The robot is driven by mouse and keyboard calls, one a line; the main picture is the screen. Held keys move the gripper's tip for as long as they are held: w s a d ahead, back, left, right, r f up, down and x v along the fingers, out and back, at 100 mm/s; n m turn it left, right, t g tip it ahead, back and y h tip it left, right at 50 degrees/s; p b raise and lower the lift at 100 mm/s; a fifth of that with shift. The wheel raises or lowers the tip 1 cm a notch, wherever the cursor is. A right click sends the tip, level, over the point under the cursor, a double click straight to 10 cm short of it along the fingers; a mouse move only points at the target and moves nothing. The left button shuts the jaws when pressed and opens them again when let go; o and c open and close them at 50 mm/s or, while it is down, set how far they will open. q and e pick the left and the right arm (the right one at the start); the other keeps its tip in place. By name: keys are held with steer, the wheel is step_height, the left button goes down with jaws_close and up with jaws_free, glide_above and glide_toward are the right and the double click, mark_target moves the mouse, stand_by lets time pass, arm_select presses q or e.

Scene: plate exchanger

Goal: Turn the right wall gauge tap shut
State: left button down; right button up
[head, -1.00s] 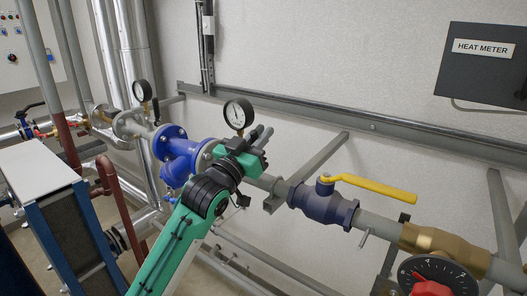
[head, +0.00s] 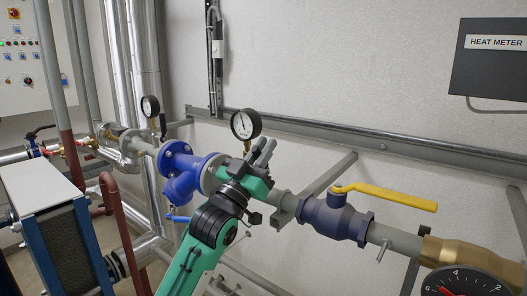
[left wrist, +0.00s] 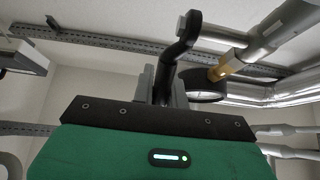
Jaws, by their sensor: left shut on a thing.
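The right wall gauge (head: 246,124) has a white dial and black rim and stands on the pipe line beside the blue strainer. Its tap is hidden behind my gripper in the head view. My left gripper (head: 264,152) is right beside and below this gauge, its grey fingers pointing up. In the left wrist view, a bent black tap lever (left wrist: 182,45) runs down between the fingers of my left gripper (left wrist: 164,86), which is shut on it. A dark round gauge (left wrist: 204,84) and a brass fitting (left wrist: 232,64) show beside the lever. My right gripper is out of view.
A left gauge (head: 150,106) with a black lever stands further along. The blue strainer (head: 180,172) is left of my gripper, and a valve with a yellow handle (head: 385,196) is right. A wall rail (head: 330,132) runs behind. A plate exchanger (head: 40,187) stands at left.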

arm_select(q)
steer(key=c, duration=1.4)
jaws_free()
steer(key=shift+s+a+f, duration=0.15)
steer(key=shift+f, duration=0.1)
steer(key=b+v, duration=0.5)
steer(key=v, duration=0.8)
steer(key=shift+f, duration=0.1)
steer(key=shift+c, duration=0.3)
